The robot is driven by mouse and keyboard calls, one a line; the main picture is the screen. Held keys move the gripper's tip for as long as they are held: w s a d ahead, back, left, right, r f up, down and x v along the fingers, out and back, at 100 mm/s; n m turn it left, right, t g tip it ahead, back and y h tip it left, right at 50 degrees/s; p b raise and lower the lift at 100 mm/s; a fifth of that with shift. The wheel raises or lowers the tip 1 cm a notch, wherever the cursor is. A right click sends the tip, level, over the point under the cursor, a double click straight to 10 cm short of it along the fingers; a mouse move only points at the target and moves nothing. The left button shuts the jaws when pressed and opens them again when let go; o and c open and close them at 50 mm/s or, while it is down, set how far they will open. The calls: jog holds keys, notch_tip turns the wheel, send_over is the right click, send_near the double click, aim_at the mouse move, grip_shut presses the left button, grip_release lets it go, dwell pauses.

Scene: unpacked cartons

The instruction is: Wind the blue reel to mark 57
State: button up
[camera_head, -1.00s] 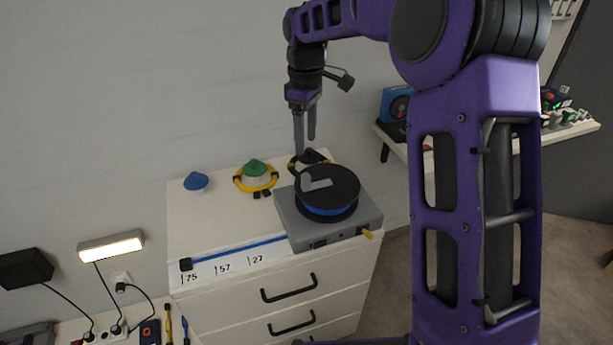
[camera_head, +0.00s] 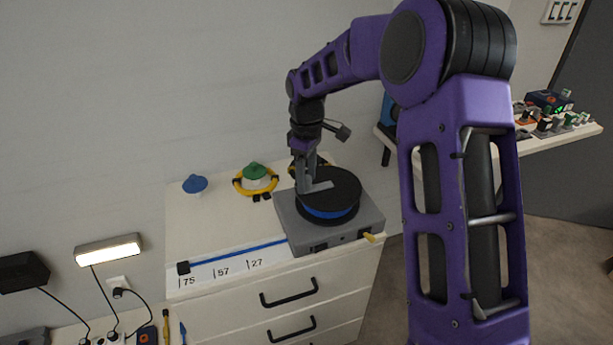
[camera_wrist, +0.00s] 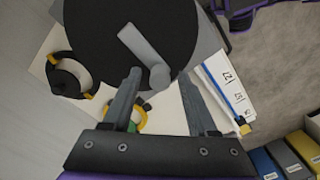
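The blue reel (camera_head: 340,212) has a black top disc and a blue band, and sits on a grey base (camera_head: 298,243). The disc also fills the top of the wrist view (camera_wrist: 95,25). A grey crank (camera_head: 320,187) with an upright knob (camera_wrist: 160,77) lies on the disc. A blue tape (camera_head: 235,253) runs left from the base to a black end block (camera_head: 183,268), beside mark 75 (camera_head: 187,282). Mark 57 (camera_head: 222,272) and mark 27 lie further right. My gripper (camera_head: 306,188) is open at the crank, its fingertips on either side of the knob in the wrist view (camera_wrist: 158,80).
A blue knob (camera_head: 195,184) and a green knob in a yellow ring (camera_head: 254,172) stand behind on the white cabinet top (camera_head: 215,225). A yellow-tipped lever (camera_head: 374,238) sticks out of the base at right. A shelf with small items (camera_head: 555,128) is at far right.

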grip_shut()
dwell(1.2)
